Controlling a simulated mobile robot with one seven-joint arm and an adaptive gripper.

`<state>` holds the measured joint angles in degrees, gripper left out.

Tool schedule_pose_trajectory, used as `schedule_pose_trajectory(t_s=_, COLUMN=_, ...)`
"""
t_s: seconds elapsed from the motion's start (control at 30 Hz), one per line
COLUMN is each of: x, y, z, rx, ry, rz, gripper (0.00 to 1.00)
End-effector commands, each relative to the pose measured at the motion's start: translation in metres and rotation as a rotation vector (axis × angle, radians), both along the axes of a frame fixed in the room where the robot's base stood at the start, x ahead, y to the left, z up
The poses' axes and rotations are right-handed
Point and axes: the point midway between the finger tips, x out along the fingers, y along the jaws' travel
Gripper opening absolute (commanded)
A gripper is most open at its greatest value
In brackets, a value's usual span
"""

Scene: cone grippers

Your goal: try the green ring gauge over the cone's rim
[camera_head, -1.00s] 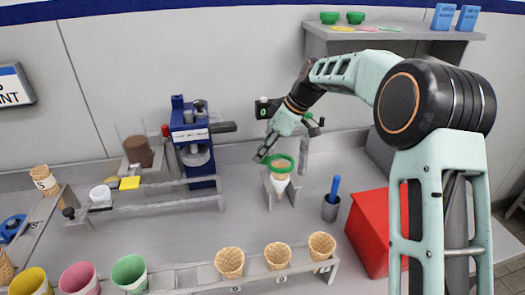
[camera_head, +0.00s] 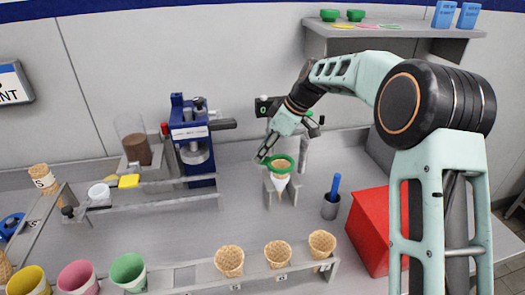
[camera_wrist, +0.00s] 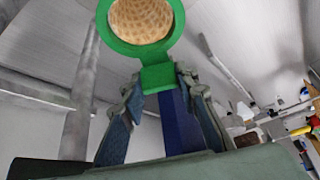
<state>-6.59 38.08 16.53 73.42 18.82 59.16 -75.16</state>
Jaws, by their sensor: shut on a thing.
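The green ring gauge (camera_head: 280,157) is held level at the mouth of a waffle cone (camera_head: 280,183) that stands in a small grey stand with a white sleeve. My gripper (camera_head: 265,157) is shut on the gauge's handle, left of the ring. In the wrist view my gripper (camera_wrist: 160,80) pinches the handle between its two fingers. There the ring (camera_wrist: 108,35) encircles the waffle surface of the cone (camera_wrist: 138,20). I cannot tell whether the ring touches the rim all round.
A grey cup with a blue tool (camera_head: 332,200) and a red box (camera_head: 368,232) stand to the right. A rack in front holds several cones (camera_head: 278,254). A blue press (camera_head: 192,140) stands to the left. Bare counter lies between press and cone stand.

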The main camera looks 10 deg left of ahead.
Motion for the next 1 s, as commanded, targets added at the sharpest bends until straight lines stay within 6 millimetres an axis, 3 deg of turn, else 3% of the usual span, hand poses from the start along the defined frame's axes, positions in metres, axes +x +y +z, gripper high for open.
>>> schedule_pose_trajectory(t_s=1.0, x=0.0, y=0.0, z=-0.016, rx=0.0, ry=0.0, rz=0.0, gripper=0.04)
